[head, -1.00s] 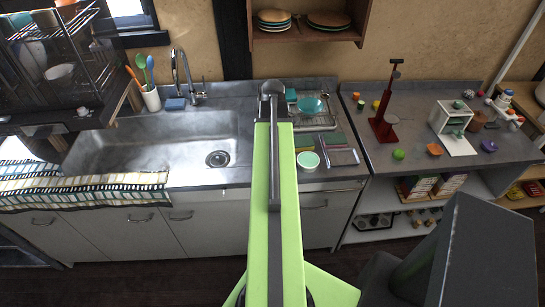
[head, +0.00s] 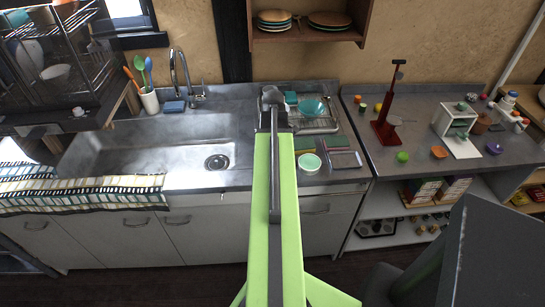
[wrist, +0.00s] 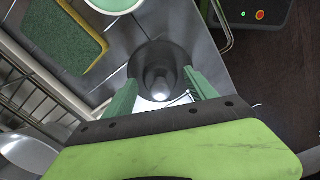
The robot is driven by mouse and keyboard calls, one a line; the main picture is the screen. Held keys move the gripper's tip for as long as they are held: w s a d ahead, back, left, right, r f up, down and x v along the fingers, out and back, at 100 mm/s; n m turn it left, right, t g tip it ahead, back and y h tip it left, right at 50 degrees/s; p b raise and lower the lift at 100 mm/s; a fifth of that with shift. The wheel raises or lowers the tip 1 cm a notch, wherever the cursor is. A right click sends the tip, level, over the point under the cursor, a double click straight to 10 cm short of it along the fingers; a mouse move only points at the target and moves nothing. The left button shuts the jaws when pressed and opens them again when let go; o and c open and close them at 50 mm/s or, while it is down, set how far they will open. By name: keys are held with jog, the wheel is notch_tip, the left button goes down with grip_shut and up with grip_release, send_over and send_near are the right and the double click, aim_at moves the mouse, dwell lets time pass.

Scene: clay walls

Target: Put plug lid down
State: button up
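A dark grey round metal piece with a knob, which looks like the plug lid (wrist: 160,72), sits between the green fingertips of my gripper (wrist: 161,88) in the wrist view. The fingers appear to press on both its sides. In the head view, my gripper (head: 272,104) is at the far end of the green arm, above the counter right of the sink, with a grey rounded shape (head: 272,94) at its tip. The sink (head: 130,145) is empty, and its round drain (head: 217,162) shows. The arm hides part of the counter.
A mint bowl (head: 309,163) and a framed flat pad (head: 345,160) lie right of the arm. A dish rack (head: 318,124) holding a teal bowl (head: 312,107) stands behind them. A utensil cup (head: 149,101) and faucet (head: 180,75) are behind the sink. A striped towel (head: 80,192) covers its front edge.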

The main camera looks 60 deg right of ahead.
notch_tip(320, 180, up, 12)
jog(key=p, duration=1.2)
jog(key=shift+r, duration=0.15)
jog(key=w+a+m, duration=0.1)
jog(key=w+a, duration=1.7)
jog(key=a, duration=0.5)
jog(key=w+a, duration=0.2)
jog(key=a, duration=1.1)
jog(key=w+a+m, duration=0.1)
jog(key=w+a, duration=0.1)
jog(key=a, duration=1.2)
jog(key=shift+w+a+m, duration=0.2)
jog(key=shift+m, duration=0.1)
